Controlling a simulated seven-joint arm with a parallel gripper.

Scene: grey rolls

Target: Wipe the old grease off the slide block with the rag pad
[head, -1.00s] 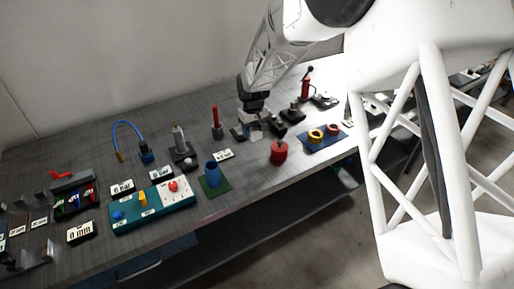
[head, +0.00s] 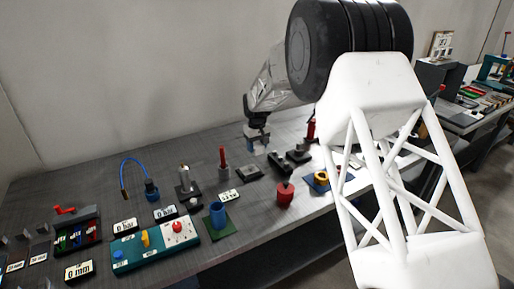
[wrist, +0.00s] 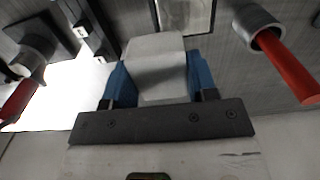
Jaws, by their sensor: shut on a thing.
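My gripper (head: 257,146) is above the bench in the head view. In the wrist view its blue fingers (wrist: 158,80) are shut on a pale grey pad (wrist: 158,62), which looks like the rag pad. The pad is clear of the bench, above and behind a dark flat plate (head: 249,173) with a lighter edge, also in the wrist view (wrist: 184,12). Dark blocks on bases (head: 280,163) stand right of the plate; one may be the slide block, but I cannot tell which. Any grease is too small to make out.
A red-handled tool (head: 222,160) stands upright left of the plate. A red pot (head: 285,194) and a blue mat with a yellow ring (head: 321,179) lie toward the front edge. A blue cup (head: 217,212) and a teal panel (head: 155,247) are further left.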

